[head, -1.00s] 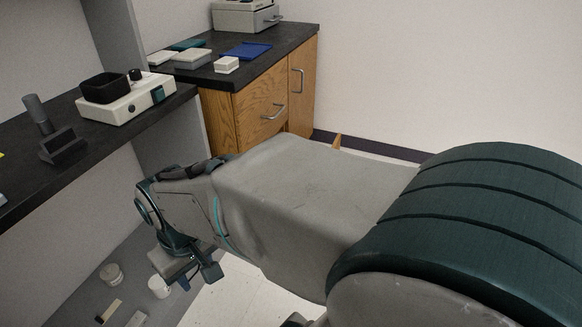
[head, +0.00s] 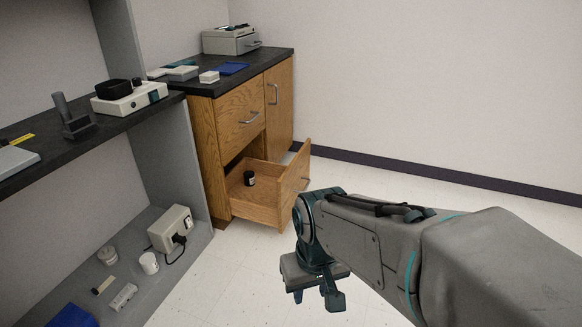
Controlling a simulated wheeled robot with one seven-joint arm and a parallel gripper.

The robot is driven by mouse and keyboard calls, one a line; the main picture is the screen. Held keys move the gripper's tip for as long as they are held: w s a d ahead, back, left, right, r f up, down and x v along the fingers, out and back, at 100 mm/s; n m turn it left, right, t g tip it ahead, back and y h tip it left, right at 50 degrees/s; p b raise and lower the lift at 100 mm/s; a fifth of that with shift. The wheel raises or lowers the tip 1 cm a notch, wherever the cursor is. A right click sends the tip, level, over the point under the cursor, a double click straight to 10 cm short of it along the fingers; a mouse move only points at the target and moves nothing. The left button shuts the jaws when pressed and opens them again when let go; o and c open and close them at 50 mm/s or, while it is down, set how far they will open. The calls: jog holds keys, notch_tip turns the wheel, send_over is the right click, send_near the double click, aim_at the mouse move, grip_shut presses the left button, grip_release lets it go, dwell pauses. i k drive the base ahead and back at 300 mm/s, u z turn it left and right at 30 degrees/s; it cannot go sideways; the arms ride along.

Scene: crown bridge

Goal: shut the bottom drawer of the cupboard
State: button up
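The wooden cupboard (head: 207,150) stands against the back wall under a black counter. Its bottom drawer (head: 252,209) is pulled well out, with its front panel (head: 296,180) facing right. A small dark jar (head: 249,178) stands inside the drawer. The drawer above it (head: 241,112) is shut. My gripper (head: 318,300) hangs low in front of the open drawer, to the right and nearer to me, apart from it. Its two fingers point down with a gap between them, and nothing shows between them.
A grey lower shelf (head: 196,238) on the left holds a white power box (head: 171,230), cups and small items. A black bench (head: 105,128) above carries instruments. The white floor (head: 400,190) right of the drawer is free up to the wall.

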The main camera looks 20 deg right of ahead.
aim_at(270, 201)
jog(key=z, duration=0.55)
jog(key=i, duration=1.85)
jog(key=u, duration=0.35)
